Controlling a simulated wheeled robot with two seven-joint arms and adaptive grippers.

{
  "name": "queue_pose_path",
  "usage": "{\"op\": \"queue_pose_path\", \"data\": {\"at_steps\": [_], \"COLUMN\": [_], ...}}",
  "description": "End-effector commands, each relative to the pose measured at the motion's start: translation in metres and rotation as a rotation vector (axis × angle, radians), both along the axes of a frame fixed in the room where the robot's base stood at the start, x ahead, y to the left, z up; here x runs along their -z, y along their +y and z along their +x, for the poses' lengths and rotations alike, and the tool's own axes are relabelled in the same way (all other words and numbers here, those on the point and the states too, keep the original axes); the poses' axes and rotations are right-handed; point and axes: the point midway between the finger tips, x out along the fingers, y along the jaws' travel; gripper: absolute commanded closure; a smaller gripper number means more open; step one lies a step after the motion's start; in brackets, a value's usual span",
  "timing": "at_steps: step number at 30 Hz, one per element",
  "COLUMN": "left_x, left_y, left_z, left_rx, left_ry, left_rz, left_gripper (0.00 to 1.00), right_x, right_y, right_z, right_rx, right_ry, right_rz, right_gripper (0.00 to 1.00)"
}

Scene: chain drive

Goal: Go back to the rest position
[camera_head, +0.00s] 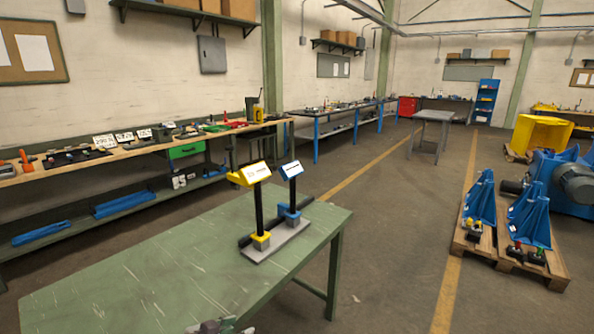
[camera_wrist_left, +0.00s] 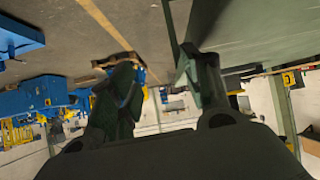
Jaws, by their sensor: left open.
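My left gripper (camera_wrist_left: 160,82) is open, with its two dark fingers apart and nothing between them in the left wrist view. That view is upside down, and the green table (camera_wrist_left: 268,32) shows at its upper right, beyond one finger. A small dark piece of a gripper or arm shows at the bottom edge of the head view, above the table's near end; I cannot tell which arm it belongs to. My right gripper cannot be made out. In the head view, the green table (camera_head: 150,262) carries a grey base plate (camera_head: 280,241) with a yellow-topped stand (camera_head: 250,174) and a blue-topped stand (camera_head: 291,170).
A wooden workbench (camera_head: 150,150) with tools runs along the left wall. A pallet (camera_head: 510,250) with blue brackets (camera_head: 530,215) lies on the right, near a blue machine (camera_head: 565,185). The front part of the table top is bare. Open floor lies right of the table.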

Motion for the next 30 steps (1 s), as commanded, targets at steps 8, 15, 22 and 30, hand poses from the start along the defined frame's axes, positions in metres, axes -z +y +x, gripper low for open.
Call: {"op": "queue_pose_path", "data": {"at_steps": [8, 15, 22, 30], "left_x": [0.036, 0.054, 0.060, 0.062], "left_y": [0.008, 0.028, 0.043, 0.056], "left_z": [-0.061, -0.115, -0.147, -0.175], "left_rx": [-0.086, -0.205, -0.289, -0.366], "left_ry": [0.197, 0.367, 0.464, 0.544], "left_rz": [0.105, 0.198, 0.248, 0.289], "left_gripper": [0.52, 0.52, 0.52, 0.52], "right_x": [0.000, 0.000, 0.000, 0.000], "right_y": [0.001, 0.001, 0.001, 0.001], "right_z": [-0.001, 0.000, 0.000, 0.000], "right_rx": [0.000, 0.000, 0.000, 0.000], "right_ry": [0.000, 0.000, 0.000, 0.000], "right_rz": [0.001, 0.001, 0.001, 0.001], "right_gripper": [0.48, 0.48, 0.48, 0.48]}}
